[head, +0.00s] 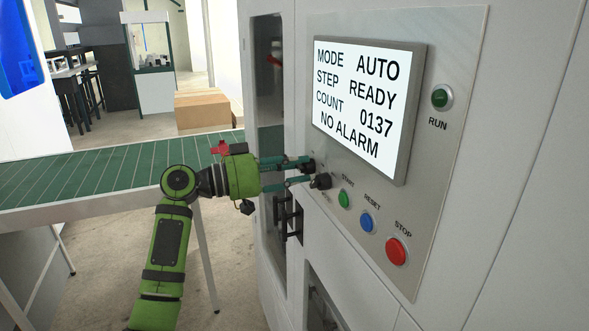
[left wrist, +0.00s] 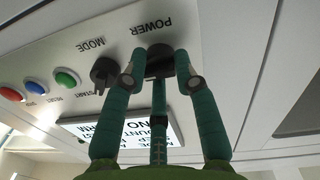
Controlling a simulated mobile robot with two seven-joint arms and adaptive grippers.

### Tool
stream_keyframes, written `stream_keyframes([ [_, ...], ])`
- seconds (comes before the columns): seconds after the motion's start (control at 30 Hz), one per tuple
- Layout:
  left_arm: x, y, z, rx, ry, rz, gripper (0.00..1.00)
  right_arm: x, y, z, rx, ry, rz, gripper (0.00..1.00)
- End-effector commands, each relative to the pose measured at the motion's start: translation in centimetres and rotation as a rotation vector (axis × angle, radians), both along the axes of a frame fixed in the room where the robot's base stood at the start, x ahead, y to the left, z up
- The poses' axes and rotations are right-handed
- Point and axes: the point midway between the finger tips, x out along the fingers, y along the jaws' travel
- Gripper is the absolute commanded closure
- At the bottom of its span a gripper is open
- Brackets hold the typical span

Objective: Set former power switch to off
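The former's power switch is a black rotary knob (head: 309,165) on the grey control panel, at the upper left of the knobs and buttons. In the left wrist view the power knob (left wrist: 160,58) sits under the upside-down label POWER, between my fingertips. My left gripper (head: 305,170) reaches the panel from the left, with its teal fingers apart around this knob. In the left wrist view its fingertips (left wrist: 160,68) are at both sides of the knob, with a third finger below. Whether they press on it I cannot tell. The knob's pointer is hidden. My right gripper is not in view.
A black mode knob (head: 321,181) is close beside the gripper. Green start (head: 344,199), blue reset (head: 367,222) and red stop (head: 396,250) buttons follow. The screen (head: 362,100) reads AUTO, READY, NO ALARM. A green conveyor (head: 80,178) lies at left, with a cardboard box (head: 203,110) behind.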

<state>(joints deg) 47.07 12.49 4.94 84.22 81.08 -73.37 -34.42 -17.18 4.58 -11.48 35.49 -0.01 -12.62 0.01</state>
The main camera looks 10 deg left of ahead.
Motion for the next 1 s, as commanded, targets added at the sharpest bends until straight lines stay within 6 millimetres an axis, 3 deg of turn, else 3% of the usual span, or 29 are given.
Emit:
stream_keyframes([
  [0.47, -0.07, -0.14, -0.56, -0.052, 0.096, -0.005, 1.0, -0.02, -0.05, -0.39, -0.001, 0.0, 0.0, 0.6],
  [1.0, -0.19, -0.28, -0.69, -0.315, 0.498, -0.006, 1.0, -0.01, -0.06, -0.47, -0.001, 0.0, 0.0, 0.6],
])
